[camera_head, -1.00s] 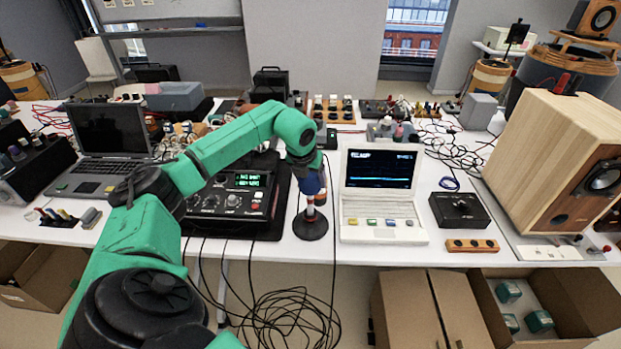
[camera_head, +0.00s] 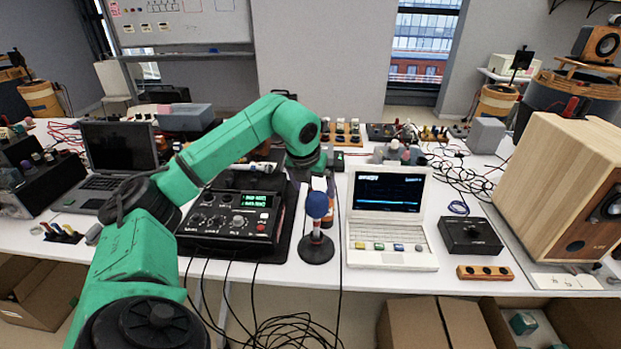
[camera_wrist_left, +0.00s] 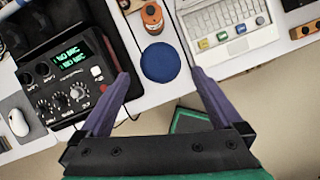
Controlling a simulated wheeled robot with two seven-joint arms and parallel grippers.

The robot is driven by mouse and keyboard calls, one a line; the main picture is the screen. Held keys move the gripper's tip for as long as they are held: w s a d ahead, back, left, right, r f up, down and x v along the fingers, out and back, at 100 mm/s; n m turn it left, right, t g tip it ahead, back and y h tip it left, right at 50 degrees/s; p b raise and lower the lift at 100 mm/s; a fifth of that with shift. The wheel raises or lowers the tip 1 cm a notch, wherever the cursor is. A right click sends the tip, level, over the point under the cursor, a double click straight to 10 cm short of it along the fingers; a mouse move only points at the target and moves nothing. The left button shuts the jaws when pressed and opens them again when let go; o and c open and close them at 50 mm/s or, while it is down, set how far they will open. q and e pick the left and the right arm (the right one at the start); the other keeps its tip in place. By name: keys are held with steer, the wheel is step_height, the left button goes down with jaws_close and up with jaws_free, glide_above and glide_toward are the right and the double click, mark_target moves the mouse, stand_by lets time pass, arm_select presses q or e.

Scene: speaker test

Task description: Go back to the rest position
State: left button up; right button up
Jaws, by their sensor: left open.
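My left arm (camera_head: 215,150) reaches in from the left over the table, and its wrist is bent down behind a blue ball-topped microphone (camera_head: 317,204) on a round black base. My left gripper (camera_wrist_left: 161,75) is open and empty. In the left wrist view, the blue round top (camera_wrist_left: 160,62) shows between and just beyond its two purple fingertips. It looks apart from both fingers. In the head view the fingers are mostly hidden. My right gripper is not in view.
A black mixer box (camera_head: 232,218) with a green display stands left of the microphone, a white laptop-like device (camera_head: 388,215) right of it. A wooden speaker (camera_head: 565,180) stands far right. Black cables (camera_head: 285,330) hang below the table's front edge.

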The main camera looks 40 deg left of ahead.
arm_select(q)
steer(key=v, duration=0.7)
steer(key=shift+d, duration=0.1)
